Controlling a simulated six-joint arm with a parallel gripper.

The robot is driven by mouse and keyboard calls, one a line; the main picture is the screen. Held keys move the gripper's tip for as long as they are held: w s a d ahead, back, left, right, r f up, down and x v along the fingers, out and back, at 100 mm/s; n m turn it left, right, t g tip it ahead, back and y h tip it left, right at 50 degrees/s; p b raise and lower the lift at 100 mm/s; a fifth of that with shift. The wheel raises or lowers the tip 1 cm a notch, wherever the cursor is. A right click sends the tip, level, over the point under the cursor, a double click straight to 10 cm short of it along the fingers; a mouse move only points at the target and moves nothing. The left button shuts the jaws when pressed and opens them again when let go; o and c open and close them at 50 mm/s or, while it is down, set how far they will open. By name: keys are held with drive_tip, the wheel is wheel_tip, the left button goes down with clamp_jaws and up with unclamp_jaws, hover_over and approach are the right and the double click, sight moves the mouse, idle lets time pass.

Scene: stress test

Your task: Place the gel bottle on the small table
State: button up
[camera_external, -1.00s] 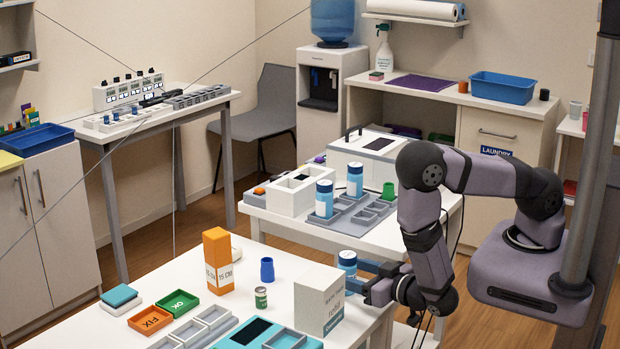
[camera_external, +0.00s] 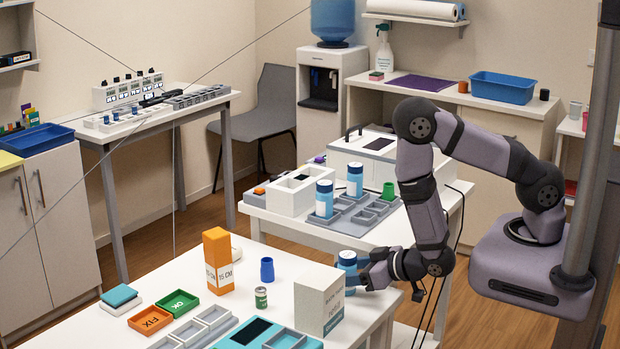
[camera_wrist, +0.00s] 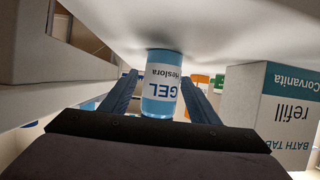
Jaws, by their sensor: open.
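The gel bottle (camera_external: 347,262), blue with a white label, stands at the right edge of the front white table, partly hidden by the box before it. My gripper (camera_external: 362,275) reaches it from the right. In the wrist view the picture is upside down, and the bottle (camera_wrist: 161,88) with "GEL" on its label lies between the two open fingers (camera_wrist: 158,85), with gaps that look narrow. I cannot tell whether either finger touches it. White tables stand in front (camera_external: 255,262) and in the middle (camera_external: 285,228); which is the small table is unclear.
A white refill box (camera_external: 318,298) stands close beside the bottle; it also shows in the wrist view (camera_wrist: 275,110). An orange box (camera_external: 218,260), a blue cup (camera_external: 267,270) and a small can (camera_external: 261,297) stand on the front table. Two blue-and-white bottles (camera_external: 324,200) stand on the middle table.

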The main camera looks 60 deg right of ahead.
drive_tip(key=shift+x, duration=0.85)
drive_tip(key=shift+r, duration=0.1)
drive_tip(key=c, duration=1.3)
drive_tip(key=shift+r, duration=0.15)
drive_tip(key=shift+r+p, duration=1.55)
drive_tip(key=shift+r, duration=3.3)
